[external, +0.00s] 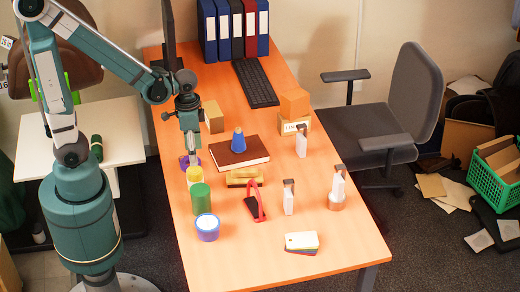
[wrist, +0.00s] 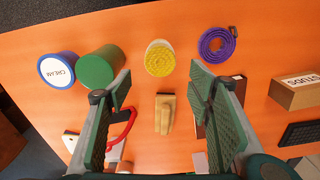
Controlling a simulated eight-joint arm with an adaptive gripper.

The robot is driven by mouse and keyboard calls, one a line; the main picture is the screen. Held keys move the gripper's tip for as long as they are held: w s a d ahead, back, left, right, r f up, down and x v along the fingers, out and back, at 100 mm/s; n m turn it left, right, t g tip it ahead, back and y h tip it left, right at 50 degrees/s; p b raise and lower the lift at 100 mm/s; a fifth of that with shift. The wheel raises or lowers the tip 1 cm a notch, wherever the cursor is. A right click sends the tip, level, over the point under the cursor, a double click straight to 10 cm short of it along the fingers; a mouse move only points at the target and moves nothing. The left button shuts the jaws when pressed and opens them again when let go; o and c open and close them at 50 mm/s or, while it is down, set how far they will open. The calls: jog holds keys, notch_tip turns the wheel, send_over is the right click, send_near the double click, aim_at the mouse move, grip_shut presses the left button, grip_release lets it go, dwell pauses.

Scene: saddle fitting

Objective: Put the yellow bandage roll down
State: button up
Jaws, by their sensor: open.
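The yellow bandage roll (wrist: 159,60) stands on the orange table in the wrist view, its textured yellow end facing the camera. It also shows in the external view (external: 195,174), between a purple coiled strap (external: 190,162) and a green cylinder (external: 200,196). My gripper (external: 190,153) is over the table near the purple strap and the roll. In the wrist view my gripper (wrist: 160,82) has its two fingers wide apart with nothing between them. The roll appears beyond the fingertips, apart from both fingers.
A blue-rimmed cream jar (external: 207,228) stands in front of the green cylinder. The table's front left is clear.

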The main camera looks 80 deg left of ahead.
jog(key=s+d+r+n+t, duration=0.1)
jog(key=s+r+t, duration=0.2)
jog(key=r, duration=1.3)
jog(key=shift+s+d+n+t, duration=0.2)
jog(key=shift+n+t, duration=0.2)
jog(key=shift+t, duration=1.5)
jog(key=shift+r, duration=0.1)
